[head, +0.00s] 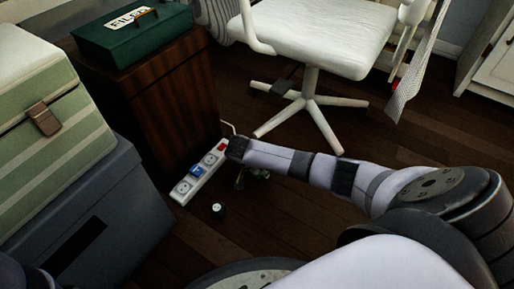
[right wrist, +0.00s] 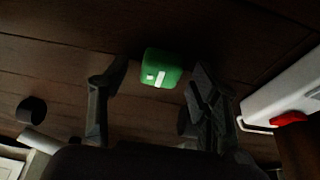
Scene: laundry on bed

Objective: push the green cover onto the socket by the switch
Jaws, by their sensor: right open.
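The green cover (right wrist: 162,68), with white marks on its face, shows in the right wrist view between the fingertips of my right gripper (right wrist: 158,76). The fingers are apart, with gaps visible beside the cover; whether it rests on the floor is unclear. The socket by the switch (head: 209,159) looks uncovered. A blue piece (head: 197,170) sits on the middle socket.
A white chair (head: 312,85) stands beyond. Grey and striped boxes are at left.

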